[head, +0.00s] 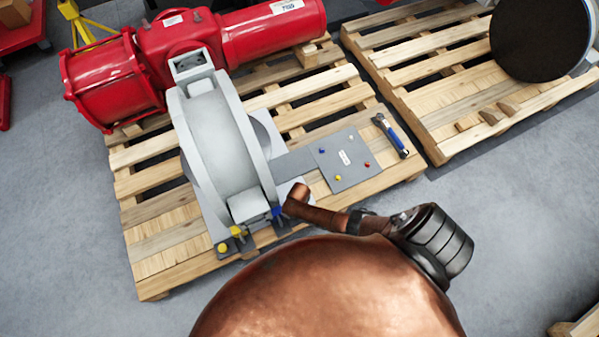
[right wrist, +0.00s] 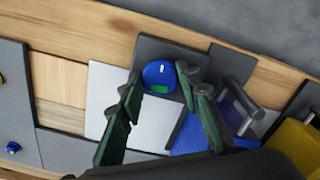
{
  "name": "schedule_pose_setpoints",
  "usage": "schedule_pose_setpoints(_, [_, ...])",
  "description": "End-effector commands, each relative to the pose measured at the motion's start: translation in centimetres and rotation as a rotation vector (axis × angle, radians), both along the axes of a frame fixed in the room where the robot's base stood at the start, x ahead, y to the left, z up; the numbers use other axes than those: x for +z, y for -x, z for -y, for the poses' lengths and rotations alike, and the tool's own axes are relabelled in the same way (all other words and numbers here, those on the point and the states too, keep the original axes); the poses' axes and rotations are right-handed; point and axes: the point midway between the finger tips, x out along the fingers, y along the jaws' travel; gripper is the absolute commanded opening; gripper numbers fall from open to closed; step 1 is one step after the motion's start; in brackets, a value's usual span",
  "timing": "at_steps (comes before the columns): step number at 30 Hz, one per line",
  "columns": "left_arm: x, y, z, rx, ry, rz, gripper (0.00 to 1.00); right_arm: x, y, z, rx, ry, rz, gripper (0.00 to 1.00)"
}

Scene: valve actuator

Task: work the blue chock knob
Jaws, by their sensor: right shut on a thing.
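The blue chock knob (right wrist: 161,72) is round with a white mark and a green patch, and shows between the fingertips of my right gripper (right wrist: 159,75) in the right wrist view. The two dark green ribbed fingers are on either side of it, shut on it. A blue block (right wrist: 190,140) with a grey handle is right beside the fingers. In the head view a small blue part (head: 277,212) shows at the near foot of the grey valve (head: 205,130), beside my copper arm. The gripper itself is mostly hidden there. My left gripper is not in view.
Yellow parts (head: 222,248) stand left of the blue part. A grey panel (head: 343,175) with small coloured knobs and a blue-handled tool (head: 391,135) lie on the wooden pallet (head: 150,265). A red actuator (head: 190,45) is behind. Grey floor is free at left.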

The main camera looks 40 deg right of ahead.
Motion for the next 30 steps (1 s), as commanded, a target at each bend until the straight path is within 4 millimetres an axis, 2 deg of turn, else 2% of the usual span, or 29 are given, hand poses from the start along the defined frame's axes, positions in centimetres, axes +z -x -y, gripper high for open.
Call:
schedule_pose_setpoints(5, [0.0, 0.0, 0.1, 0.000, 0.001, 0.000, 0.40, 0.0, -0.2, -0.2, 0.001, -0.003, 0.004, 0.07])
schedule_pose_setpoints(6, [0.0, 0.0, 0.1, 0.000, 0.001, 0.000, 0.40, 0.0, -0.2, -0.2, 0.001, -0.003, 0.004, 0.32])
schedule_pose_setpoints(13, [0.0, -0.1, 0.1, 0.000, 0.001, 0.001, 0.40, 0.0, -0.1, -0.1, 0.002, -0.002, 0.003, 0.48])
schedule_pose_setpoints(23, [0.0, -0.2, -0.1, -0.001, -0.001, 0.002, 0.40, 0.1, -0.1, 0.0, 0.002, -0.001, 0.002, 0.49])
schedule_pose_setpoints(30, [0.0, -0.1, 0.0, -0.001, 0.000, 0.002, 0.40, 1.8, -0.1, -0.1, 0.002, -0.003, 0.003, 0.49])
